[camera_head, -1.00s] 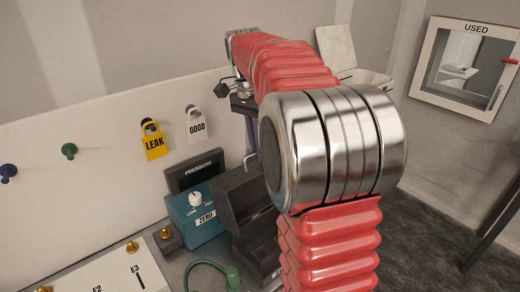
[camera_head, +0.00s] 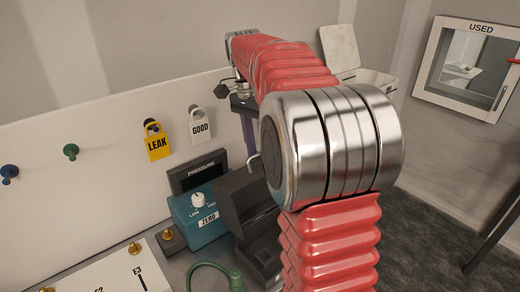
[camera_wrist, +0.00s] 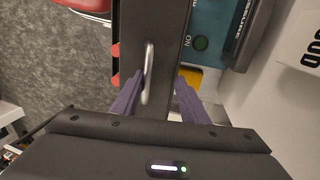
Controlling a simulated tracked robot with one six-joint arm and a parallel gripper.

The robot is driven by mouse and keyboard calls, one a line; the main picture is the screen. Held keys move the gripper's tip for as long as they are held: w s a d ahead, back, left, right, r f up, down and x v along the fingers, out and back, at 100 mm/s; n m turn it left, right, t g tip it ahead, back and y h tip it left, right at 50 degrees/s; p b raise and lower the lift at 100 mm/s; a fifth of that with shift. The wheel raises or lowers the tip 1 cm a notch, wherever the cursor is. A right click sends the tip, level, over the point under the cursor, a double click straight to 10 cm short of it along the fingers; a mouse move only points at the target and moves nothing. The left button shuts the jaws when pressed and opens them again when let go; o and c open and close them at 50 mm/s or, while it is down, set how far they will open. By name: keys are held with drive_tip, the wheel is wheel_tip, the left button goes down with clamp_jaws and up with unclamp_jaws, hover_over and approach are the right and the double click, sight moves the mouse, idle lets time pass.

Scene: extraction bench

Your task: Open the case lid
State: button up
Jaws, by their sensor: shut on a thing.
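The dark grey case (camera_head: 264,256) stands on the bench right of the blue box, partly hidden by my arm. Its lid (camera_head: 240,196) looks tilted, but I cannot tell how far it is raised. A thin metal handle (camera_wrist: 149,72) lies along the dark lid in the wrist view. In the head view, only a purple finger shows beside my arm, above the case.
A blue box with a ZERO label (camera_head: 200,217) and a PRESSURE display (camera_head: 198,171) stand close left of the case. A yellow LEAK tag (camera_head: 158,146) and a white GOOD tag (camera_head: 200,130) hang on the panel. A green hose (camera_head: 215,267) lies in front. A USED cabinet (camera_head: 466,68) is at right.

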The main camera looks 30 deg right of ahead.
drive_tip(key=shift+w, duration=0.15)
wheel_tip(320, 180, up, 12)
drive_tip(key=w, duration=0.2)
drive_tip(key=shift+a+f, duration=0.15)
drive_tip(key=shift+f, duration=0.05)
idle(0.4)
drive_tip(key=shift+w, duration=0.1)
idle(0.5)
